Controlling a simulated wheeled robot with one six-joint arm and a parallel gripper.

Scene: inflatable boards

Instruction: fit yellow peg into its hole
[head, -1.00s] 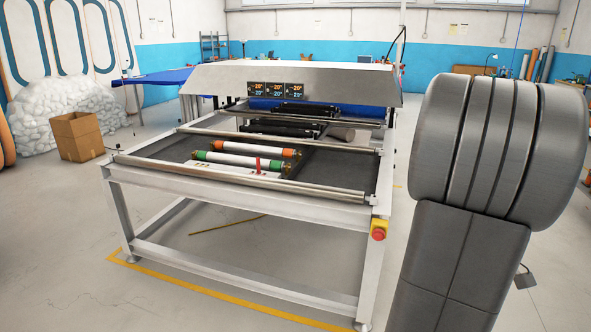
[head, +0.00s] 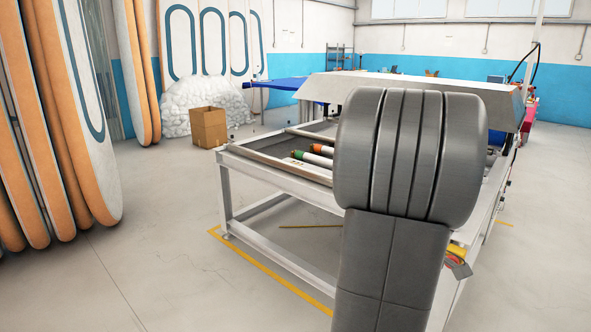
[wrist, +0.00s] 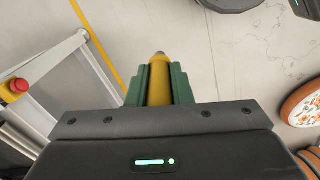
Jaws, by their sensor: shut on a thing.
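In the wrist view, my gripper (wrist: 159,83) has green fingers shut on the yellow peg (wrist: 159,88). The peg is held between the two fingers, and its pointed grey tip sticks out past them over the bare floor. The head view does not show the gripper or the peg; my own dark arm covers much of its middle. I see no hole for the peg in either view.
A metal machine table (head: 262,170) with rollers stands behind my arm. A cardboard box (head: 208,127) and a heap of white bags (head: 200,98) lie beyond it. Orange-edged boards (head: 75,120) stand at the left. The floor (head: 130,235) at front left is clear.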

